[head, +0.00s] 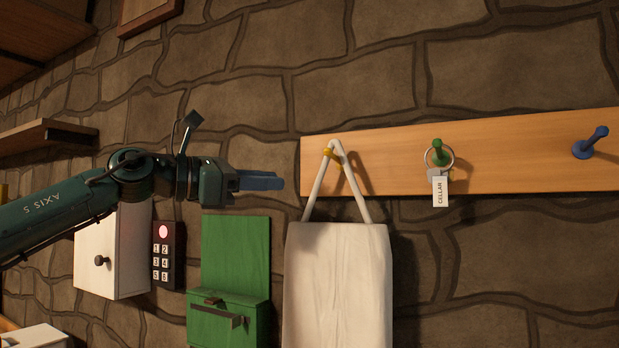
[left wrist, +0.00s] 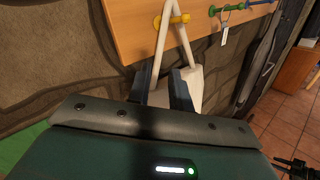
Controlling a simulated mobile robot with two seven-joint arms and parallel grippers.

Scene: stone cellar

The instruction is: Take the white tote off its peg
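The white tote (head: 338,285) hangs by its two straps from the yellow peg (head: 327,155) at the left end of a wooden board. My left gripper (head: 281,182) is left of the straps in the head view, apart from them. In the left wrist view its two fingers (left wrist: 160,90) stand apart with nothing gripped. The tote (left wrist: 191,82) and its straps show beyond the fingers, below the yellow peg (left wrist: 176,19). A dark shape at the lower right of the left wrist view looks like my right gripper (left wrist: 296,166); its fingers are too unclear to read.
Below my left arm are a white cabinet (head: 115,250), a keypad (head: 168,255) and a green box (head: 228,318).

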